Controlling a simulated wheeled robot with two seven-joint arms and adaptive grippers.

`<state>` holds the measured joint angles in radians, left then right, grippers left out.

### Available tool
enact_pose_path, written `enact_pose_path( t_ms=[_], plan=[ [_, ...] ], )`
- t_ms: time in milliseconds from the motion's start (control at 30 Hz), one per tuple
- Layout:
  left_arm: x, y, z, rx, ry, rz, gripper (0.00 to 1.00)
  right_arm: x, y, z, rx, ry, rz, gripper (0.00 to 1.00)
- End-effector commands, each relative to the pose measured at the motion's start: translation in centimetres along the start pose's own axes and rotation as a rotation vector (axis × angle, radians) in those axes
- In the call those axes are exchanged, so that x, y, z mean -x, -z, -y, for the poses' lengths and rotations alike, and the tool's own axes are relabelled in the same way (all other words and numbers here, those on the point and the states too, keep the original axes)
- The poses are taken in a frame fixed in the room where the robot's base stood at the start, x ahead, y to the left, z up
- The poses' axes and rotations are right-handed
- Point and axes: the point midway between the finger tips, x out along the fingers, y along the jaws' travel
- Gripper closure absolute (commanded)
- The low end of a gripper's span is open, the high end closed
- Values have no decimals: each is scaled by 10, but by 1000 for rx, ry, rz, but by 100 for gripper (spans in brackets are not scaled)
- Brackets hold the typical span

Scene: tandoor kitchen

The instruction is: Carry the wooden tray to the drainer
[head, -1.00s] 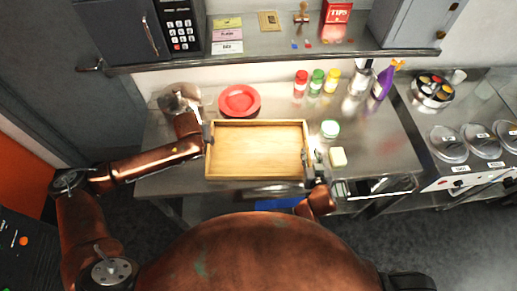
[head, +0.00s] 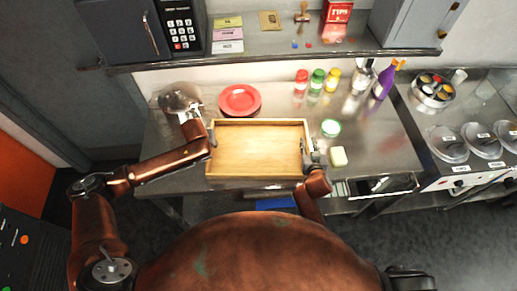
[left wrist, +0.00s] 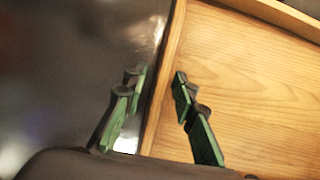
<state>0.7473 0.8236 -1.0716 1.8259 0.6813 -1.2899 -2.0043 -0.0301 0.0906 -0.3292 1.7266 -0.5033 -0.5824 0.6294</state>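The wooden tray (head: 258,123), shallow, light brown and empty, lies on the steel counter. My left gripper (head: 210,137) is at the tray's left wall. In the left wrist view, the left gripper's green-padded fingers (left wrist: 160,100) stand apart on either side of the tray's wall (left wrist: 166,75), one outside and one inside, with a gap showing at the inner finger. My right gripper (head: 308,152) is at the tray's right wall, one finger reaching over the rim. Its grip is too small to make out. I cannot make out a drainer in these views.
A red plate (head: 239,100) lies behind the tray. Several bottles (head: 316,82) stand at the back. The steel counter (head: 385,145) is clear further right, before lidded pots (head: 448,145).

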Motion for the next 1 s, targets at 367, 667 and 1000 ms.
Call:
enact_pose_path(
  t_ms=[367,667,1000],
  plan=[
    [0,0,0,0,0,0,100,0,0,0,0,0,0,100],
    [0,0,0,0,0,1,100,0,0,0,0,0,0,100],
    [0,0,0,0,0,1,100,0,0,0,0,0,0,100]
  ],
)
